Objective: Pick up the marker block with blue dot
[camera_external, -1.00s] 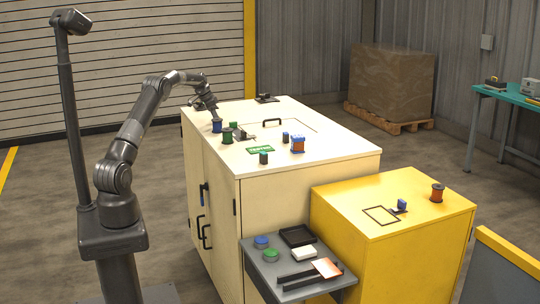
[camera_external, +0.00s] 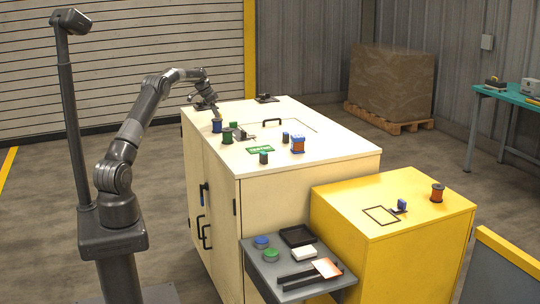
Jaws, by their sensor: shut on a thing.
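My gripper (camera_external: 216,114) is low over the far left part of the cream cabinet top (camera_external: 330,150). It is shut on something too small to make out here. A blue spool-like piece (camera_external: 217,127) stands right at or just in front of the fingertips; I cannot tell whether they touch it. No marker block with a blue dot can be told for certain at this size. Small dark pieces stand on the cabinet, one bluish (camera_external: 285,137) and one greenish (camera_external: 264,158).
Green spools (camera_external: 227,136), a grey fixture (camera_external: 243,135), an orange and blue spool (camera_external: 298,145) and a black handle (camera_external: 271,122) are on the cream top. A yellow cabinet (camera_external: 385,230) and a grey shelf (camera_external: 265,285) with trays stand in front. The right rear top is clear.

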